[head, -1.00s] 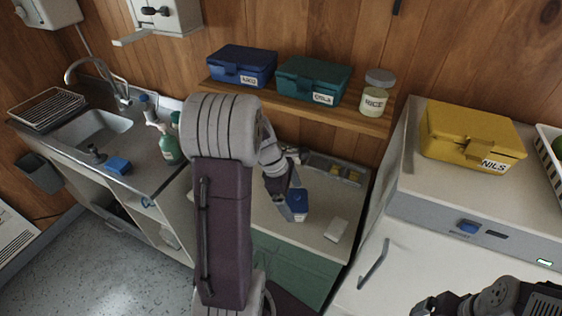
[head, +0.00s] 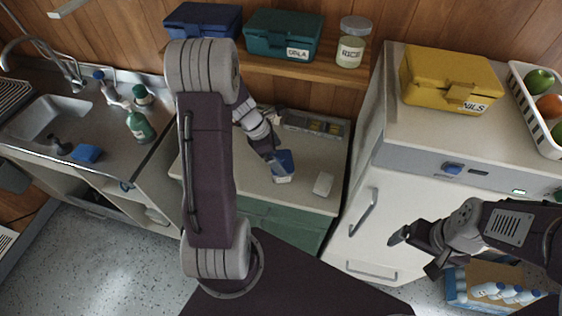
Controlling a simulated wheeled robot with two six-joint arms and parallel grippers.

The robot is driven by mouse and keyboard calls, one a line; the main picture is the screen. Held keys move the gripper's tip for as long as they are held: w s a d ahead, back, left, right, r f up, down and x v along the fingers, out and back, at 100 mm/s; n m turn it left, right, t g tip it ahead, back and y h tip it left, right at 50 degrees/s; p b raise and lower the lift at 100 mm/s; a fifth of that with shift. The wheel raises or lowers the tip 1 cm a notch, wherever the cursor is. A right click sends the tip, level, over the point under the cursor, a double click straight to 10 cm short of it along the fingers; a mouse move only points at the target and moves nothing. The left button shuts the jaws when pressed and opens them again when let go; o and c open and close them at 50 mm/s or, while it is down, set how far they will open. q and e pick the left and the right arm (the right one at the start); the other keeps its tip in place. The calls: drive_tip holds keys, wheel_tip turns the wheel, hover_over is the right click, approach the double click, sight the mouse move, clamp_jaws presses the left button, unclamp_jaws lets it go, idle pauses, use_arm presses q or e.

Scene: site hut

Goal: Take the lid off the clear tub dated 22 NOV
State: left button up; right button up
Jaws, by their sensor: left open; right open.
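A small tub (head: 283,179) with a blue lid (head: 286,160) stands on the counter in the middle of the head view. Its front shows a pale label, too small to read. My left gripper (head: 276,165) is open at the tub's left side, close to the lid; I cannot tell whether it touches. My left arm's large link hides part of the counter and shelf. My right gripper (head: 415,254) is open and empty in front of the white fridge, well away from the tub.
A small white block (head: 323,184) lies right of the tub. A grey tray (head: 312,124) stands behind. Above, a shelf (head: 277,66) holds a blue box (head: 203,20), a teal box (head: 283,34) and a RICE jar (head: 351,51). A yellow box (head: 450,78) sits on the fridge.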

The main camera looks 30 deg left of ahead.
use_arm(q)
drive_tip(key=shift+x, duration=0.8)
drive_tip(key=c, duration=0.6)
drive_tip(key=shift+r, duration=0.1)
drive_tip(key=c, duration=0.5)
